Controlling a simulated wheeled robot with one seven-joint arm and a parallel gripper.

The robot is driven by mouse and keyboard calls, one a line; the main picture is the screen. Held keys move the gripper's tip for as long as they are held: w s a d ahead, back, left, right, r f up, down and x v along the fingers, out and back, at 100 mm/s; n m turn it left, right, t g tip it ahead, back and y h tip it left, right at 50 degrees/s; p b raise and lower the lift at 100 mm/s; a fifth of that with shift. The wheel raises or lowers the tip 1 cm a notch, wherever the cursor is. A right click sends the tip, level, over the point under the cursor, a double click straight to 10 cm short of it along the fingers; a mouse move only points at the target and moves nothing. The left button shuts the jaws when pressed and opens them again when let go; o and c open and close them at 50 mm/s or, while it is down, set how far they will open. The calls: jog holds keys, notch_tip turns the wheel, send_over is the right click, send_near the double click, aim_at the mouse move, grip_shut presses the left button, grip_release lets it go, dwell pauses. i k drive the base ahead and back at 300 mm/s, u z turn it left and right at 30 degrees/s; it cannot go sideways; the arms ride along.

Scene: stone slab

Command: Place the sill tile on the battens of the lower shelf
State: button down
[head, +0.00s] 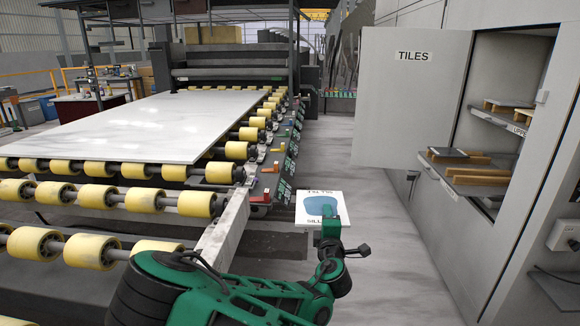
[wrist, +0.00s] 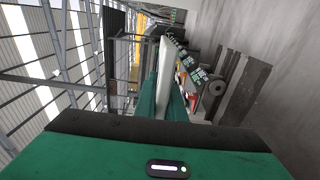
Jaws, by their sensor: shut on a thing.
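The sill tile (head: 300,205) is a white plate with a blue patch and "SILL" lettering, in the head view in front of the cabinet. My gripper (head: 329,222) is shut on its near edge and holds it out over the floor, roughly flat. In the wrist view the tile (wrist: 166,72) appears to show edge-on between my green fingers (wrist: 164,100). The lower shelf (head: 462,187) is in the open cabinet at the right. Wooden battens (head: 482,173) lie on it, with a small dark-topped plate (head: 447,153) at their left end. My gripper is left of this shelf and well apart from it.
The cabinet's open door (head: 408,100), marked TILES, stands left of the shelves. The upper shelf (head: 500,122) holds battens and another plate (head: 510,103). A roller conveyor (head: 90,195) bearing a large white slab (head: 140,120) fills the left. The floor (head: 390,260) between is clear.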

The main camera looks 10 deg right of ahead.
aim_at(472, 173)
jog(key=z, duration=0.2)
jog(key=i, duration=0.95)
jog(key=z, duration=0.55)
jog(key=i, duration=0.95)
jog(key=z, duration=0.9)
jog(key=i, duration=1.2)
jog(key=z, duration=0.65)
